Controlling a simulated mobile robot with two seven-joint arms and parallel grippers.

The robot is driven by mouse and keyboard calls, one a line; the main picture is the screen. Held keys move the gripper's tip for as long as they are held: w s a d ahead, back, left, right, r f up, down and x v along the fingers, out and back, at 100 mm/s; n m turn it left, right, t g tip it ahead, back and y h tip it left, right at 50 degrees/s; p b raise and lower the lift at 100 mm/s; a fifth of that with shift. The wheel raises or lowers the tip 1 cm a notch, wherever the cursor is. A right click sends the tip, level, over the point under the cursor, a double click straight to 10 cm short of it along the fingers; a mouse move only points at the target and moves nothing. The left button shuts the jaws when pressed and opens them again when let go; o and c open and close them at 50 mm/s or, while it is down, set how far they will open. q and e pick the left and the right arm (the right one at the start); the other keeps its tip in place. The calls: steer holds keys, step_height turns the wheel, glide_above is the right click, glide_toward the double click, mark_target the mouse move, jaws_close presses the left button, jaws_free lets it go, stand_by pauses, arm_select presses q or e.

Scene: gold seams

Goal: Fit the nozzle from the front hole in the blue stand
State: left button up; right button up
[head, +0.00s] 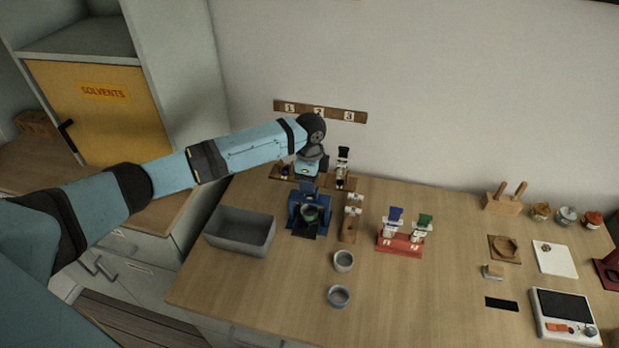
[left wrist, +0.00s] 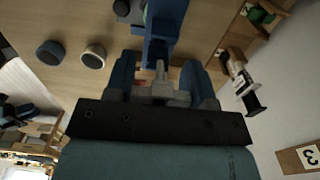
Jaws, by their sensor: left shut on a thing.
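The blue stand (head: 296,212) is on the table with a dark round cup-like part in its middle; its blue upright also shows in the left wrist view (left wrist: 160,28). My left gripper (head: 308,180) is just behind and above the stand. In the left wrist view my left gripper (left wrist: 158,78) is shut on a small light grey piece, seemingly the nozzle (left wrist: 160,72), close to the blue upright. I cannot tell whether they touch. A narrow wooden holder (head: 348,234) right of the stand carries white pieces (head: 354,204); its front part shows no white piece. My right gripper is out of view.
A grey bin (head: 240,230) is left of the stand. A wooden rack (head: 345,182) holds a black-and-white bottle behind. Two small cups (head: 343,261) (head: 338,296) stand in front. A red holder (head: 400,244) is at right. A numbered strip (head: 320,111) is on the wall.

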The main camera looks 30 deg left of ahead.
arm_select(q)
steer(key=shift+f, duration=0.55)
stand_by(0.4)
steer(key=shift+f, duration=3.05)
stand_by(0.5)
steer(key=shift+f, duration=0.1)
stand_by(0.6)
steer(key=o, duration=1)
steer(key=shift+c, duration=0.2)
steer(key=shift+s+f, duration=0.1)
steer(key=shift+r+p, duration=2.6)
steer(key=shift+p, duration=0.05)
